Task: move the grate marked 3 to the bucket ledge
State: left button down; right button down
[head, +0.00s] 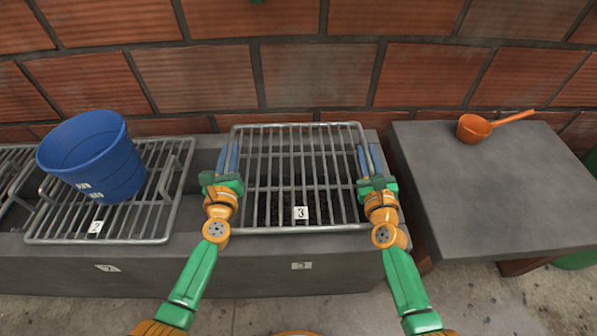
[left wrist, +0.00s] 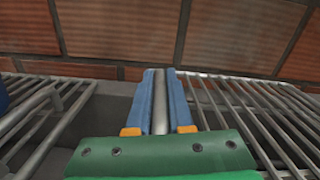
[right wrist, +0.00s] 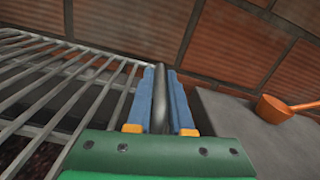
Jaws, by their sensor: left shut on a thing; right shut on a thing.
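The grate marked 3 (head: 301,195) is a grey metal bar grate with a white tag at its front, in the middle of the head view over a dark pit. My left gripper (head: 228,163) is shut on its left side bar, which shows between the blue fingers in the left wrist view (left wrist: 160,105). My right gripper (head: 367,163) is shut on its right side bar, seen between the fingers in the right wrist view (right wrist: 160,100). Whether the grate rests on the pit rim or is slightly raised, I cannot tell. No ledge labelled for the bucket is readable.
A blue bucket (head: 92,157) stands on the grate marked 2 (head: 150,228) at the left. A grey slab (head: 500,195) at the right holds an orange ladle (head: 474,128) near its back; the rest of its top is clear. A brick wall (head: 320,75) closes the back.

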aim_at(488, 205)
jog(key=l+z, duration=0.15)
jog(key=z, duration=0.25)
jog(key=i+l+z, duration=0.1)
jog(key=z, duration=0.25)
jog(key=i+l+z, duration=0.1)
jog(key=z, duration=0.3)
jog(key=i+z, duration=0.15)
jog(key=z, duration=0.2)
